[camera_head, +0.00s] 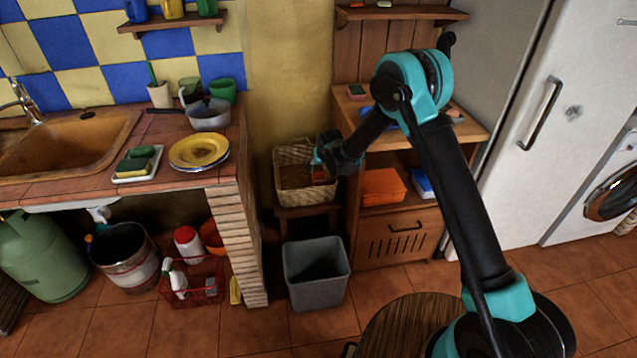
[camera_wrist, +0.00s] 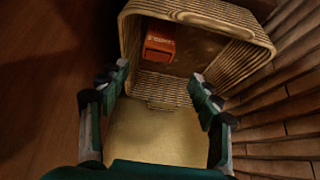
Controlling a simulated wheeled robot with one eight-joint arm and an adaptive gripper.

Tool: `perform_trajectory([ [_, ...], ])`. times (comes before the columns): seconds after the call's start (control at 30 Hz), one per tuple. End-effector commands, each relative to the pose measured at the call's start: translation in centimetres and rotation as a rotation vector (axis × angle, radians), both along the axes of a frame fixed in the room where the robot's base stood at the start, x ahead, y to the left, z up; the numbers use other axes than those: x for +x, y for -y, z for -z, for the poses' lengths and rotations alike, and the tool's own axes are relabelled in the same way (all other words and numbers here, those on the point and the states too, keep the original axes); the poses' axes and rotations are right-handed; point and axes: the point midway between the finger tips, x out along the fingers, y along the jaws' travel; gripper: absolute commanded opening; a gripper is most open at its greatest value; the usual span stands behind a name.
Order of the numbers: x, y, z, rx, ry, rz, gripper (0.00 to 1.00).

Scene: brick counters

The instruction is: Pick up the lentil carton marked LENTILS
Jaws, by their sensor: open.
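A red-orange carton (camera_wrist: 160,44) with small pale lettering lies inside a wicker basket (camera_wrist: 262,36) in the wrist view; the lettering is too small to read surely. My gripper (camera_wrist: 160,88) is open, its two fingers apart on either side of the picture and nothing between them. The carton is beyond the fingertips, near the basket's far wall. In the head view the basket (camera_head: 290,153) sits on a small wooden stand, and my gripper (camera_head: 322,160) is at its right side. My gripper partly hides the basket's contents there.
A wooden shelf unit (camera_head: 400,220) with an orange box (camera_head: 382,187) stands close right of the basket. A tiled brick counter (camera_head: 236,175) with plates and a pot is to the left. A grey bin (camera_head: 316,275) stands on the floor in front.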

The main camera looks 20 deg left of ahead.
Motion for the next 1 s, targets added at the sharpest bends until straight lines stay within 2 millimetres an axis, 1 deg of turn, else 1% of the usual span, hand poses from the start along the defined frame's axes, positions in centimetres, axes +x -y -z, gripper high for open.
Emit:
perform_trajectory([
  [0.03,0.5,-0.3,0.8,0.000,0.000,0.000,0.64],
  [0.1,1.0,-0.6,1.9,0.000,0.000,0.000,0.64],
  [0.4,3.4,-2.0,6.0,-0.001,0.000,0.001,0.64],
  [0.53,4.0,-2.4,7.1,0.000,0.000,0.000,0.64],
  [0.77,4.6,-2.7,8.1,0.000,0.000,0.000,0.64],
  [1.0,6.4,-3.7,10.5,0.000,0.000,0.001,0.64],
])
